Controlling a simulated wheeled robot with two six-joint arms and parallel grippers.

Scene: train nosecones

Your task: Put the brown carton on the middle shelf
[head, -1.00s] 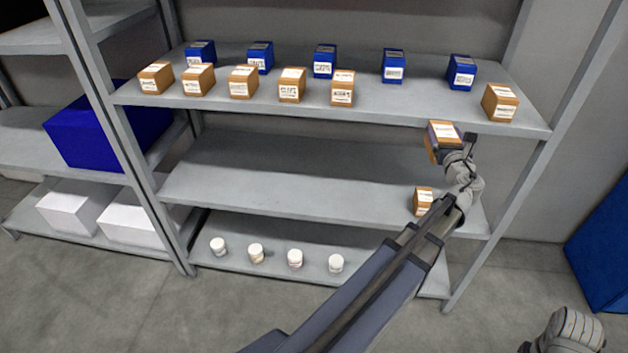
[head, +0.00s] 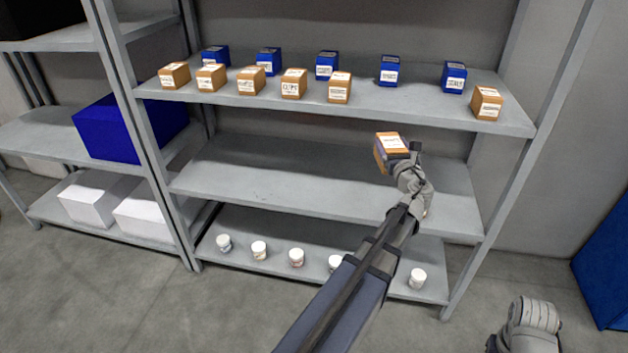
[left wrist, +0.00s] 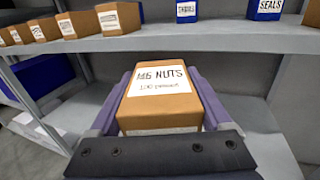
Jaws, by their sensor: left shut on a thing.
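My left gripper (head: 402,158) is shut on a brown carton (head: 388,148) with a white label. In the head view they are between the top shelf and the middle shelf (head: 250,180), toward its right part; I cannot tell how far in they are. In the left wrist view the carton (left wrist: 162,98) sits between the two fingers, with a label reading "NUTS". Another brown carton on the middle shelf is almost wholly hidden behind my left arm. Only my right wrist shows at the bottom right; its jaws cannot be made out.
The top shelf (head: 420,112) holds several brown cartons (head: 293,84) in front and several blue boxes (head: 327,65) behind. White jars (head: 297,258) stand on the bottom shelf. The middle shelf's left and centre are bare. An upright post (head: 515,185) stands to the right.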

